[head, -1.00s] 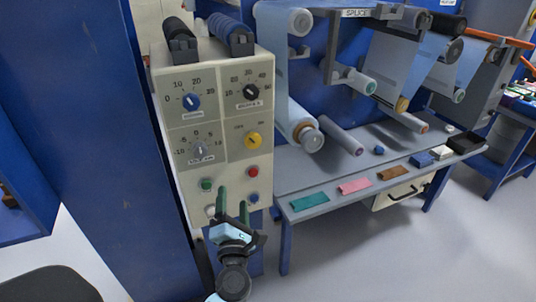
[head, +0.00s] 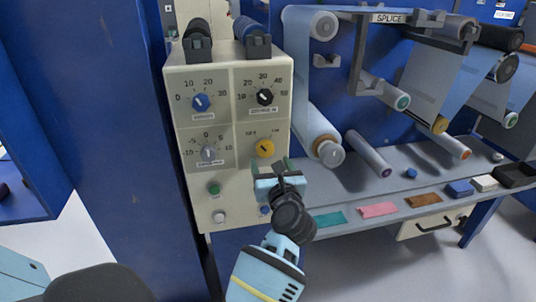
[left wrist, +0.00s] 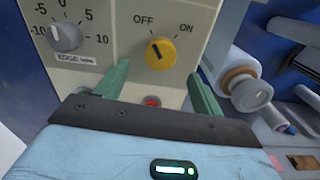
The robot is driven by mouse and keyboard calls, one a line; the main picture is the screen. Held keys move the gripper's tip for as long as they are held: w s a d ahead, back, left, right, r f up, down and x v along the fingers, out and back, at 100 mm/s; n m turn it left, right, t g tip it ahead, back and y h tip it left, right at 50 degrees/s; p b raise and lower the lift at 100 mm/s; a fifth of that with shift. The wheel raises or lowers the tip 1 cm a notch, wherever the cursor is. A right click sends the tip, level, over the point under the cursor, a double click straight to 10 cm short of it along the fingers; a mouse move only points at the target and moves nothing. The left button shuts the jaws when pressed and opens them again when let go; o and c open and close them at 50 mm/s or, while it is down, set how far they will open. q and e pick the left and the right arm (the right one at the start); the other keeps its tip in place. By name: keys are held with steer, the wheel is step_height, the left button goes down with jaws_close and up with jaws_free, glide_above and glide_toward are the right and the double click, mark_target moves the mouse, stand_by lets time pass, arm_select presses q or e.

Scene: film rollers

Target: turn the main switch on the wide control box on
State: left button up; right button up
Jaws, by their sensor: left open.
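The wide control box (head: 220,172) is a cream panel with dials and buttons, in the left middle of the head view. Its main switch is a yellow knob (head: 265,148) at the lower right of the dials. In the left wrist view the yellow knob (left wrist: 161,53) sits between the words OFF and ON, its black mark leaning up and left toward OFF. My left gripper (head: 274,167) is open just below the knob. In the left wrist view its green fingers (left wrist: 160,77) are spread to either side, below the knob, with nothing between them. My right gripper is out of view.
A blue dial (head: 201,102), a black dial (head: 264,97) and a grey dial (head: 208,153) surround the switch. A green button (head: 214,188) and a red button (left wrist: 152,102) lie below. Film rollers (head: 328,150) and a grey bench stand close on the right.

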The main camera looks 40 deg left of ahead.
mark_target(266, 151)
arm_select(q)
steer(key=shift+x, duration=2.6)
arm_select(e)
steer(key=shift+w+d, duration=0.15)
arm_select(q)
steer(key=shift+w+d, duration=0.1)
steer(key=shift+c, duration=0.5)
